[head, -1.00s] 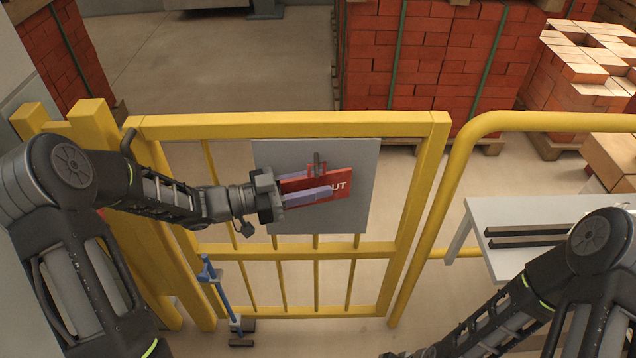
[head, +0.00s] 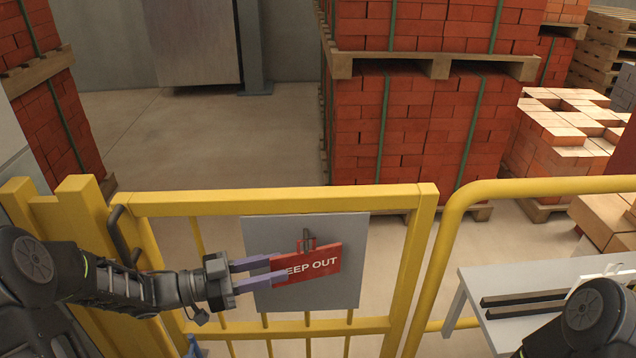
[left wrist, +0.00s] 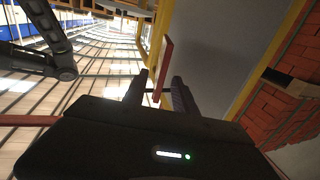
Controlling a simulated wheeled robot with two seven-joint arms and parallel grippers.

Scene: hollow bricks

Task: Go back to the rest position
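The red KEEP OUT sign (head: 318,261) hangs from a hook (head: 307,240) on the grey panel (head: 345,228) of the yellow gate (head: 290,202), tilted slightly. My left gripper (head: 278,271) is at the sign's left end, its two fingers spread apart and overlapping the first letter in the head view. In the left wrist view the fingers (left wrist: 160,95) stand well apart, with the thin edge of the sign (left wrist: 163,68) between and beyond them. My right arm shows at the lower right of the head view; its gripper is out of view.
A yellow rail (head: 540,187) runs to the right of the gate. A grey table (head: 470,290) with dark bars (head: 525,300) stands at the right. Brick stacks (head: 400,130) on pallets stand behind the gate. Open floor (head: 200,130) lies at the back left.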

